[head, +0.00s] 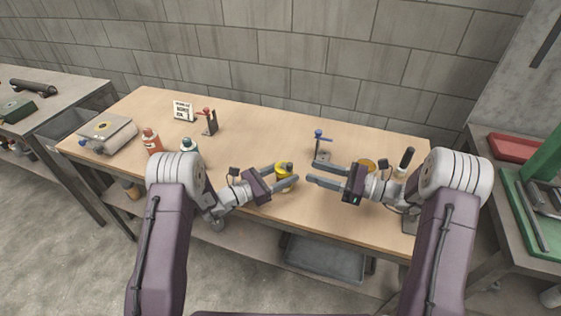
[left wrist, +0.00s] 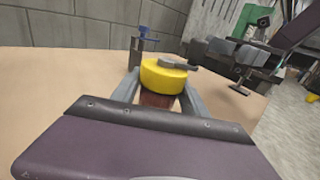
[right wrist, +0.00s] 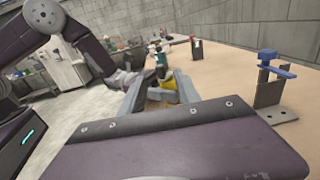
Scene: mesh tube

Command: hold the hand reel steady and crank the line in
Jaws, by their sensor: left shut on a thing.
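The hand reel (head: 284,172) is a yellow drum near the table's front edge. In the left wrist view the reel (left wrist: 164,76) has a grey crank arm on its top face and a brown grip below. My left gripper (head: 285,176) is shut around that lower part and the reel stands about upright. My right gripper (head: 312,172) is open and empty, to the right of the reel with its fingers pointing at it. In the right wrist view the reel (right wrist: 163,92) shows beyond my fingertips, partly hidden. I cannot make out the line.
A blue-topped bracket (head: 319,142) stands behind my right gripper, a red-topped bracket (head: 209,122) further left. Bottles (head: 152,140), a metal box (head: 107,131) and a white sign (head: 183,110) are on the left. A yellow-orange round thing (head: 367,164) lies behind my right arm.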

